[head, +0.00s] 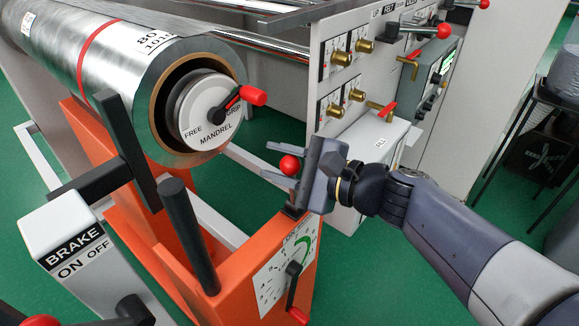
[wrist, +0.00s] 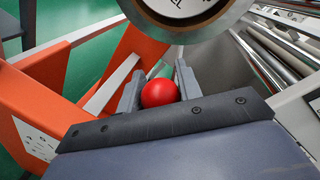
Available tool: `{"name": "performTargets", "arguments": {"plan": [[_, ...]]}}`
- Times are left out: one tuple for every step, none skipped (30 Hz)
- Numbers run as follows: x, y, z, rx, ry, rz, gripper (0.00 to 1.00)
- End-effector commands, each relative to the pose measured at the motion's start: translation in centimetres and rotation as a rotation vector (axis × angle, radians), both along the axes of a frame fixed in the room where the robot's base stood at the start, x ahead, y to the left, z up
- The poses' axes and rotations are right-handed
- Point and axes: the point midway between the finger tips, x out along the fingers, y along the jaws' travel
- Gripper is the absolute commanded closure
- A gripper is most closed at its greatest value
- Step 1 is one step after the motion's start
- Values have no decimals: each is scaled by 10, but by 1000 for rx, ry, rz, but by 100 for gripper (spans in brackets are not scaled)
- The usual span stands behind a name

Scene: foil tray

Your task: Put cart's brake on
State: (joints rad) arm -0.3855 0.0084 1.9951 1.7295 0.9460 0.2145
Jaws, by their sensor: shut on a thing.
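The cart is orange (head: 240,262) and carries a big foil roll (head: 125,60). Its brake box (head: 70,235), white with a BRAKE ON OFF label, is at the lower left of the head view. A red handle (head: 40,321) and a black stub (head: 135,308) show beside it, cut by the bottom edge; which one sets the brake I cannot tell. My gripper (head: 283,163) is above the cart's right end, well right of the brake box. It is shut on a red ball knob (head: 290,165), which also sits between the fingers in the wrist view (wrist: 160,93). The knob's stem is hidden.
A mandrel hub (head: 208,112) with a red-tipped lever faces me at the roll's end. A dial plate (head: 288,265) with a red-tipped pointer is on the cart below my gripper. A black post (head: 188,235) stands between gripper and brake box. A machine panel (head: 345,80) stands behind.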

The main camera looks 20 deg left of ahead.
Motion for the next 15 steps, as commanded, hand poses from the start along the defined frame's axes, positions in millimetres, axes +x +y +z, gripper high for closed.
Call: {"name": "performTargets", "arguments": {"plan": [[-5,2,-7,-17,-50,0,100],[-8,3,-7,-27,-74,0,100],[-11,5,-9,-42,-108,1,100],[-14,5,-9,-52,-134,0,100],[-16,7,-10,-61,-156,0,100],[-19,8,-11,-74,-187,0,100],[-21,9,-12,-84,-209,-1,100],[-23,10,-13,-93,-231,-1,100],[-26,11,-14,-105,-260,0,100],[-28,11,-15,-113,-278,-1,100],[-30,12,-16,-121,-296,-1,100],[-32,13,-17,-131,-320,-2,100],[-33,14,-17,-138,-336,-2,100],[-35,14,-18,-145,-351,-2,100],[-36,15,-19,-153,-370,-2,100]]}}
